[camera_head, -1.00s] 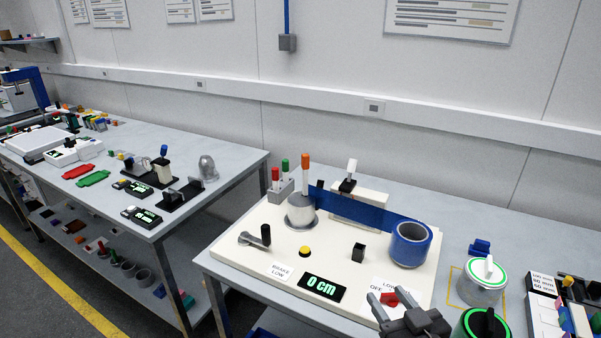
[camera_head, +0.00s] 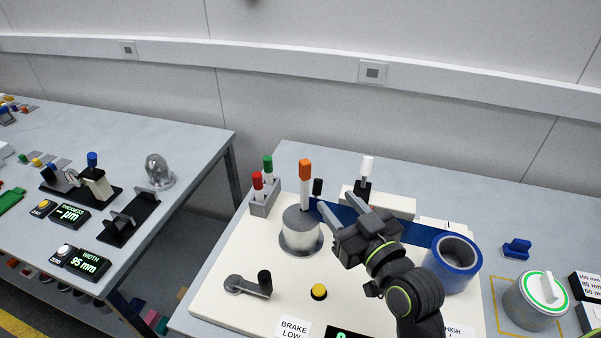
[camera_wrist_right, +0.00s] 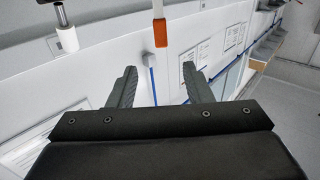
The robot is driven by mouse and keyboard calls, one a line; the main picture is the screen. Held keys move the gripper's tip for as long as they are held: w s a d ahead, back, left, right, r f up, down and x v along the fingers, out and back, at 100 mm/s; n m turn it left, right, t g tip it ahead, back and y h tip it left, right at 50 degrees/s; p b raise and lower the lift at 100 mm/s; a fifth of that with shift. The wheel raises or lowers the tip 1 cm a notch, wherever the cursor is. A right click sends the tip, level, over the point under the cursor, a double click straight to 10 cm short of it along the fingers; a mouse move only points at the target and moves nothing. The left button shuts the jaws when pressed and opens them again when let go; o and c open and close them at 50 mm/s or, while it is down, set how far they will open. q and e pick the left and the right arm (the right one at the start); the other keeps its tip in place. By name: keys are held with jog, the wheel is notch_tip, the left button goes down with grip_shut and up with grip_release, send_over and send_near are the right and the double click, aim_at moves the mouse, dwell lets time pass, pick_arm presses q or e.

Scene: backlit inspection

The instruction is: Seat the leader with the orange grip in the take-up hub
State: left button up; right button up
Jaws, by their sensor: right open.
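The leader's orange grip (camera_head: 305,169) stands upright on a pale stem above the grey take-up hub (camera_head: 299,231). I cannot tell how deep the stem sits in the hub. Blue film (camera_head: 345,214) runs from beside the hub to the blue roll (camera_head: 453,262), partly hidden by my right gripper. My right gripper (camera_head: 341,205) is open and empty, to the right of the orange grip and stem. In the right wrist view the orange grip (camera_wrist_right: 160,33) is beyond the open fingertips (camera_wrist_right: 160,70), between their lines. My left gripper is not in view.
A grey holder (camera_head: 264,203) with red and green grips stands left of the hub. A white-topped post (camera_head: 367,169) rises behind my gripper. A crank (camera_head: 248,285) and yellow button (camera_head: 319,291) are in front. A grey canister (camera_head: 535,302) stands right.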

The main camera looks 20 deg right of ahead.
aim_at(307, 167)
jog(key=w+p, duration=0.1)
jog(key=w, duration=0.2)
jog(key=w+a, duration=0.1)
jog(key=w, duration=0.2)
jog(key=w+a+p, duration=0.1)
jog(key=w, duration=0.2)
jog(key=shift+w+r+p, duration=0.1)
jog(key=shift+p, duration=0.25)
jog(key=shift+w, duration=0.3)
jog(key=shift+w+a, duration=0.15)
jog(key=shift+w, duration=0.2)
jog(key=shift+w+r+p, duration=0.15)
jog(key=shift+w+p, duration=0.2)
jog(key=shift+p, duration=0.2)
jog(key=w, duration=0.1)
jog(key=w+p, duration=0.1)
jog(key=w, duration=0.1)
jog(key=shift+a+r+p, duration=0.1)
jog(key=shift+a+p, duration=0.2)
jog(key=shift+a, duration=0.05)
jog(key=shift+w+a, duration=0.1)
jog(key=shift+w, duration=0.45)
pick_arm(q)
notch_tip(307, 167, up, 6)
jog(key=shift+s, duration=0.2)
